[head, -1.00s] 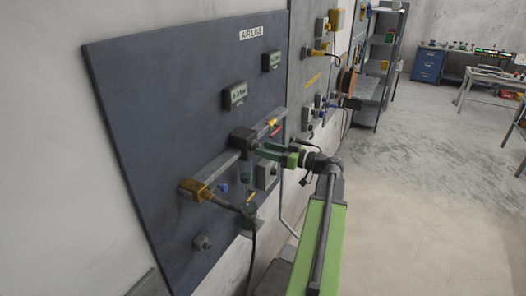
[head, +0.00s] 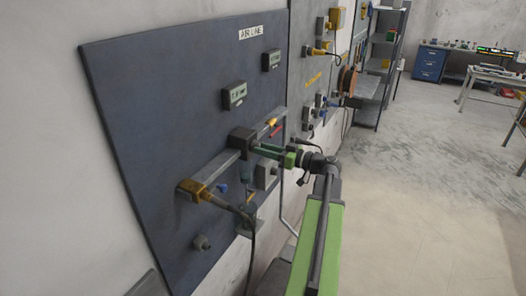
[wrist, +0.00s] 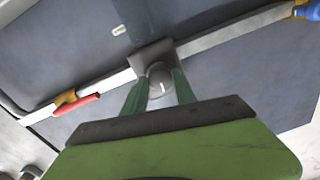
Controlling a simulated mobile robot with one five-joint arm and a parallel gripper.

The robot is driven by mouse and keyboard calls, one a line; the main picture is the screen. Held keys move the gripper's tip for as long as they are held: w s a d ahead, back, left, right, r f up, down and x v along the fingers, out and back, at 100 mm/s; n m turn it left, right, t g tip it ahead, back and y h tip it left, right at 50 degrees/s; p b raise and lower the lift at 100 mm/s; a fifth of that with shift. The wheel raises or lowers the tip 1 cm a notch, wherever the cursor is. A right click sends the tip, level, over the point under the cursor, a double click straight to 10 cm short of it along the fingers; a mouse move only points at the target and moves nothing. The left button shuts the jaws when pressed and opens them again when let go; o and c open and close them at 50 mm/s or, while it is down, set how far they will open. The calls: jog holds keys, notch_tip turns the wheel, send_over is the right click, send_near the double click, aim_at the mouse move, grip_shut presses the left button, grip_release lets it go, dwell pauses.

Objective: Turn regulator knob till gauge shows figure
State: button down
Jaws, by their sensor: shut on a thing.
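The regulator knob (wrist: 160,83) is a round grey knob with a pale mark. It sits on a dark regulator block (head: 242,141) on the metal rail. My gripper (wrist: 160,95) is shut on the knob, one green finger on each side, as the wrist view shows. In the head view my gripper (head: 262,150) reaches the block from the right and hides the knob. Two gauges with pale displays, a lower one (head: 234,95) and an upper one (head: 271,60), are on the blue panel. Their figures are too small to read surely.
The blue panel (head: 150,110) has an "AIR LINE" label. A yellow fitting (head: 190,190) is at the rail's near end. A red lever (wrist: 78,104) is beside the rail. A dark hose hangs below. Open floor (head: 420,200) lies to the right.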

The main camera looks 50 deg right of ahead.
jog(key=m, duration=1)
jog(key=m+b, duration=0.1)
jog(key=m, duration=0.9)
jog(key=shift+r+t+h, duration=0.1)
jog(key=shift+t+h, duration=0.2)
jog(key=shift+h, duration=0.1)
jog(key=shift+m, duration=0.3)
jog(key=c, duration=1)
grip_release()
jog(key=shift+s, duration=0.1)
